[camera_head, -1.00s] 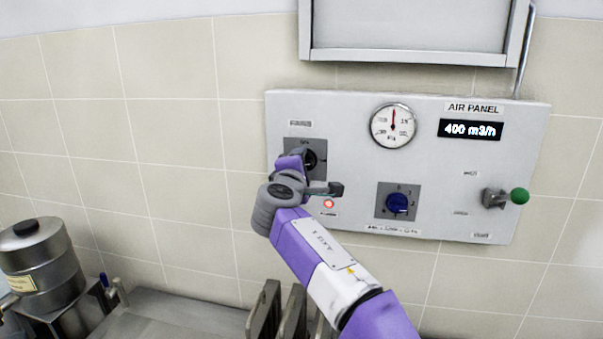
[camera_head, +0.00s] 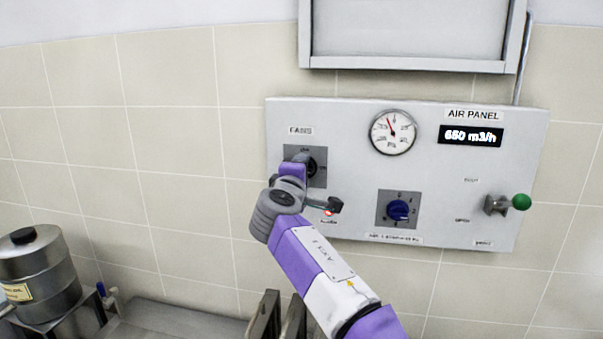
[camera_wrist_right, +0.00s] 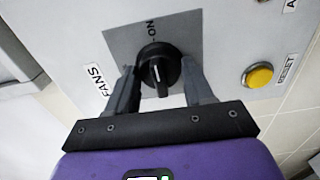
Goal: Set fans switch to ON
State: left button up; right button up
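The fans switch (camera_wrist_right: 158,65) is a black rotary knob on a grey plate (camera_wrist_right: 120,38), under the FANS label (camera_head: 300,131) on the air panel. In the right wrist view its grip bar lines up roughly with the ON mark (camera_wrist_right: 152,30). My right gripper (camera_wrist_right: 160,85) has its two fingers spread, one on either side of the knob; I cannot tell whether they touch its round base. In the head view the gripper hides the lower part of the knob (camera_head: 317,159). My left gripper is not in view.
The air panel (camera_head: 440,195) also carries a gauge (camera_head: 393,132), a display (camera_head: 471,136) reading 650 m3/h, a blue knob (camera_head: 398,210) and a green-tipped lever (camera_head: 520,202). A yellow button (camera_wrist_right: 258,76) is beside my right finger. A metal canister (camera_head: 38,265) stands lower left.

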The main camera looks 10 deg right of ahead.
jog(key=o, duration=0.3)
jog(key=shift+o, duration=0.2)
jog(key=b+v, duration=0.2)
jog(key=v, duration=0.5)
jog(key=shift+s+b, duration=0.35)
jog(key=shift+b, duration=0.05)
jog(key=shift+a, duration=0.1)
